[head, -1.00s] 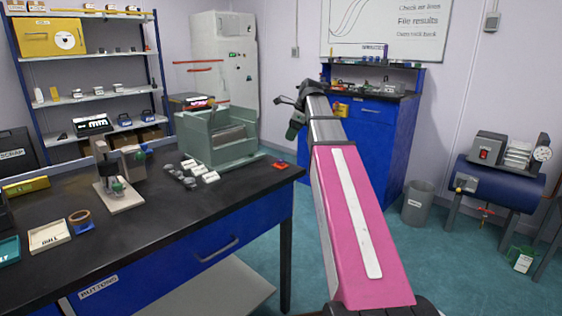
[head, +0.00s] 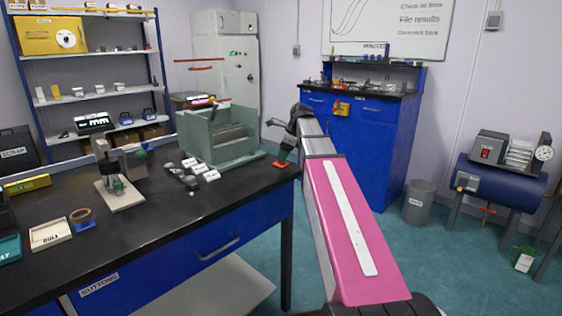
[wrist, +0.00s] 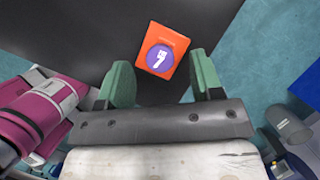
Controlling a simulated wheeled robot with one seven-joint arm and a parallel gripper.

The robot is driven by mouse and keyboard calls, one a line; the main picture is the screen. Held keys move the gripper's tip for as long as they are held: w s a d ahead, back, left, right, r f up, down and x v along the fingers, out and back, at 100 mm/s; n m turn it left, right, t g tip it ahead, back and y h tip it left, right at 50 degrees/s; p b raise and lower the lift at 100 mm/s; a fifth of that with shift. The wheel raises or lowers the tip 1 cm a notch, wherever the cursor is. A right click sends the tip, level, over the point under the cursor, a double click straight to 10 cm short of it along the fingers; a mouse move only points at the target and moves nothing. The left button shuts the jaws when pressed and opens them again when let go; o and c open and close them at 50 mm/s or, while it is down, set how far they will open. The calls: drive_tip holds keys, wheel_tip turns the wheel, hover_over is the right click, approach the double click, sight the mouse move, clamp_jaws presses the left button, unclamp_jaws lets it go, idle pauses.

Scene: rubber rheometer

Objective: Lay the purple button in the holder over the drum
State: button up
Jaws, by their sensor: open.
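The purple button (wrist: 159,58) is a round disc with a white mark, lying on a small orange-red square base (wrist: 176,42). In the head view the orange base (head: 281,165) sits at the black bench's right corner. My gripper (wrist: 164,78) has its green fingers apart, with the button just beyond and between their tips; it looks empty. My gripper also shows in the head view (head: 287,150), right by the base. The blue drum (head: 520,187) stands on legs at the right. A white slatted piece (head: 518,154) sits above it, perhaps the holder.
A green-grey open machine (head: 222,140) and several small white-labelled pieces (head: 208,175) stand on the bench (head: 160,215) left of my gripper. Open floor lies between bench and drum.

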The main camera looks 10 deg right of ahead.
drive_tip(key=shift+a+f, duration=0.2)
drive_tip(key=shift+f, duration=0.25)
drive_tip(key=c, duration=1.1)
drive_tip(key=shift+o, duration=0.2)
drive_tip(key=shift+r, duration=0.1)
